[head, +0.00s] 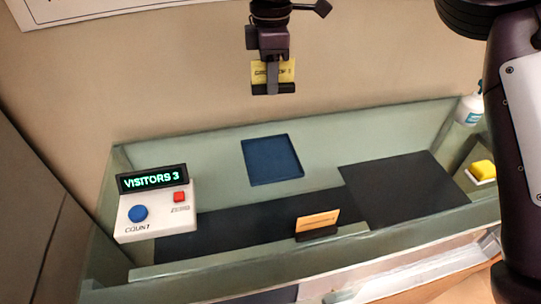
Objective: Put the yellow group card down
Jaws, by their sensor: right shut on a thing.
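The yellow group card (287,73) stands in a black base (288,88) in the head view. My right gripper (272,80) is shut on it and holds it up at the top middle, in front of the beige wall. A finger covers the middle of the card, and its print is too small to read. The card is above and apart from the pale green counter (210,150). My left gripper is not in view.
A white counter box (158,215) reading "VISITORS 3", with blue and red buttons, stands at left. An orange card (317,221) stands at the front. A blue square (272,160) and dark mat (405,188) look bare. A yellow button (483,169) and white bottle (469,108) are at right.

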